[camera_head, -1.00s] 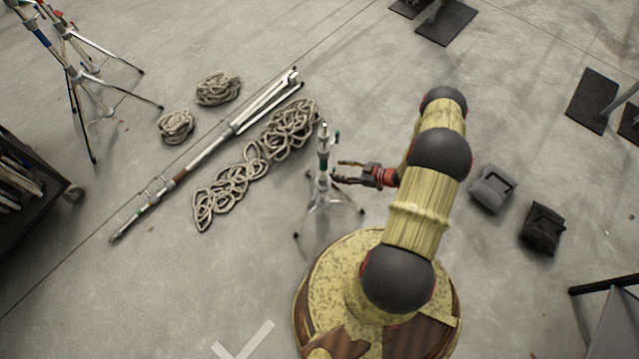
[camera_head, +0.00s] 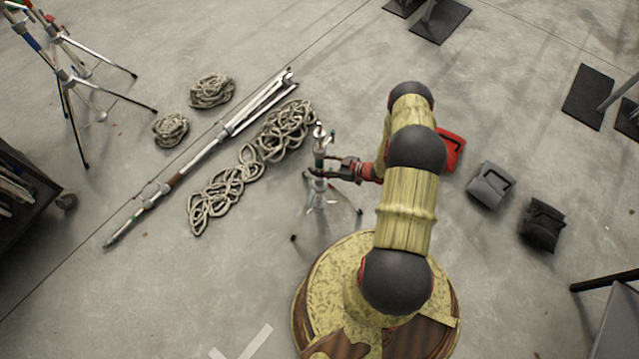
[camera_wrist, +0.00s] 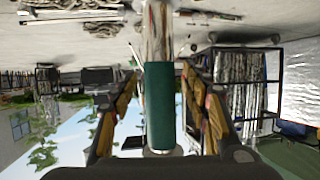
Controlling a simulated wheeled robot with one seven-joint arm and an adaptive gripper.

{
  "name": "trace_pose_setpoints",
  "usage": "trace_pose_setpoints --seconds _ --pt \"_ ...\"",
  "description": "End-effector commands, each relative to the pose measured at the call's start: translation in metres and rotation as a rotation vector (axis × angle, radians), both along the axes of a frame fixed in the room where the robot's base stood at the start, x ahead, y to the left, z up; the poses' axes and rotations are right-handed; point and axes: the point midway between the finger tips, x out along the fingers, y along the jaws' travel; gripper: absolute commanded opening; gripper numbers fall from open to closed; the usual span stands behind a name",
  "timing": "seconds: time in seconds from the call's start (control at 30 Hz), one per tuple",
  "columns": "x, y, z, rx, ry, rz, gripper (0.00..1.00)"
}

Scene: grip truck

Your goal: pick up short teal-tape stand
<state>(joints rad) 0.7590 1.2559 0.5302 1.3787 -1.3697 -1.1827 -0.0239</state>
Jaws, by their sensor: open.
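The short teal-tape stand (camera_head: 319,158) stands upright on its small tripod legs on the floor, in the middle of the head view. In the wrist view its silver pole with the teal tape band (camera_wrist: 160,105) runs between my two fingers, with a gap on each side. My gripper (camera_head: 325,172) reaches it from the right in the head view, open, with the fingers at either side of the pole. The fingers also show in the wrist view (camera_wrist: 160,110). The exact contact at the fingertips is hard to tell.
A long folded stand (camera_head: 200,155) and coiled ropes or chains (camera_head: 222,187) lie to the left. A tall tripod (camera_head: 75,75) stands at the upper left. Red (camera_head: 452,150), grey (camera_head: 490,185) and black (camera_head: 541,224) bags lie at the right. Floor between is clear.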

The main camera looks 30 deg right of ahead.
Motion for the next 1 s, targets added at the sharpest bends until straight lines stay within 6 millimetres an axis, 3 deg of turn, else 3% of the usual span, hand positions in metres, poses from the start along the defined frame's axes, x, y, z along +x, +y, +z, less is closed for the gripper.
trace_pose_setpoints --seconds 0.17,0.9,1.0 --pt "-0.0001 -0.0002 0.0004 -0.001 -0.001 0.000 0.42" --pt "-0.0002 -0.0001 0.0004 -0.001 -0.001 0.000 0.00" --pt "-0.0002 -0.0001 0.0004 -0.001 -0.001 0.000 0.00"
